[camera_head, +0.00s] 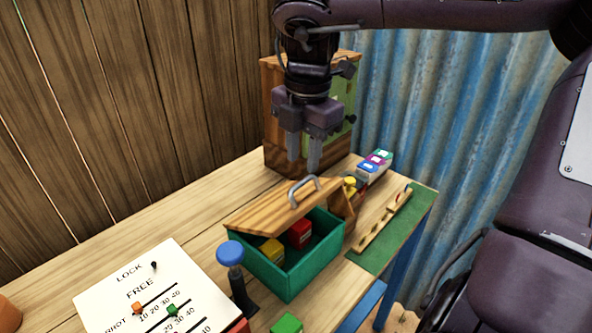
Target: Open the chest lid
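The chest is a green box (289,280) with a wooden lid (270,208) that has a grey metal handle (303,190). The lid sits away from the front rim, so the chest is partly open. A red block (300,233) and a yellow block (271,251) show inside. My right gripper (304,162) points down just above the handle, its two fingers apart with nothing between them. It looks clear of the handle, though the exact gap is hard to judge. My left gripper is not in view.
A blue-topped post (230,254) stands left of the chest, by a white panel (126,291) with sliders. A green block (287,324) lies in front. A wooden cabinet (283,159) stands behind. A green mat (410,232) with a wooden rail lies to the right, near the table edge.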

